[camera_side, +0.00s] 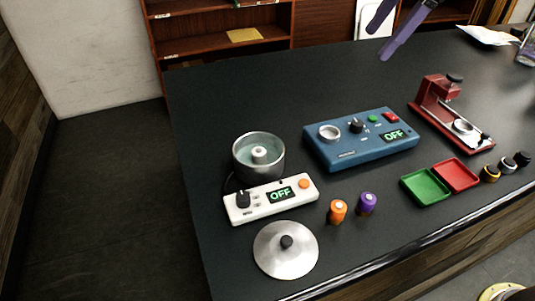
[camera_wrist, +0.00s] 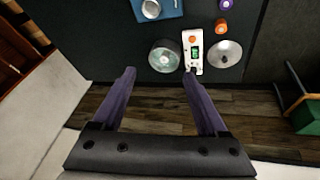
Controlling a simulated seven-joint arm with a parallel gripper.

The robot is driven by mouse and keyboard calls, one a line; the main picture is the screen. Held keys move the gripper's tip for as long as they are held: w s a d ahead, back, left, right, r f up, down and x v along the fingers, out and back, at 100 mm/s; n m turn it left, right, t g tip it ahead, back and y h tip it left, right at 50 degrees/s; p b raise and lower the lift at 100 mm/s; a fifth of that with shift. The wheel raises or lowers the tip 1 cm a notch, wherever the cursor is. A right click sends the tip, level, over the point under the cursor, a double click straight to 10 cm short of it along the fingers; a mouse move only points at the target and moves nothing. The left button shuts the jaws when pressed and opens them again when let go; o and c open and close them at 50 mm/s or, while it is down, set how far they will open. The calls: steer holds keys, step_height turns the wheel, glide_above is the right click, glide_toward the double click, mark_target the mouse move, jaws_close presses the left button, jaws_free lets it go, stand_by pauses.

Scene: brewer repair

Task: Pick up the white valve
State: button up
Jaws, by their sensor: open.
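A small white round piece (camera_side: 260,154), the only white valve-like part I see, stands in the middle of the metal pot (camera_side: 259,172). In the wrist view the pot (camera_wrist: 164,57) shows just beyond my fingertips, and the white piece is too small to make out clearly. My gripper (camera_side: 379,44) has purple fingers, spread apart and empty. It is high above the far side of the table, well apart from the pot. In the wrist view my gripper (camera_wrist: 160,72) shows both fingers with a wide gap.
A blue device (camera_side: 360,140), red press (camera_side: 450,112), green tray (camera_side: 425,187) and red tray (camera_side: 456,174) stand rightward.

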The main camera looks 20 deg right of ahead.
steer(key=w+a+f+n+g, duration=0.1)
steer(key=w+a+f+n, duration=0.1)
steer(key=w+a+f, duration=0.25)
steer(key=g, duration=0.2)
glide_above(260, 151)
steer(key=d, duration=0.3)
step_height(260, 151, down, 18)
steer(key=shift+n, duration=0.3)
steer(key=x, duration=0.2)
steer(key=a+x, duration=0.1)
steer(key=x, duration=0.1)
steer(key=shift+a+f, duration=0.15)
steer(key=shift+f, duration=0.1)
steer(key=shift+a+f, duration=0.15)
steer(key=shift+f, duration=0.35)
jaws_close()
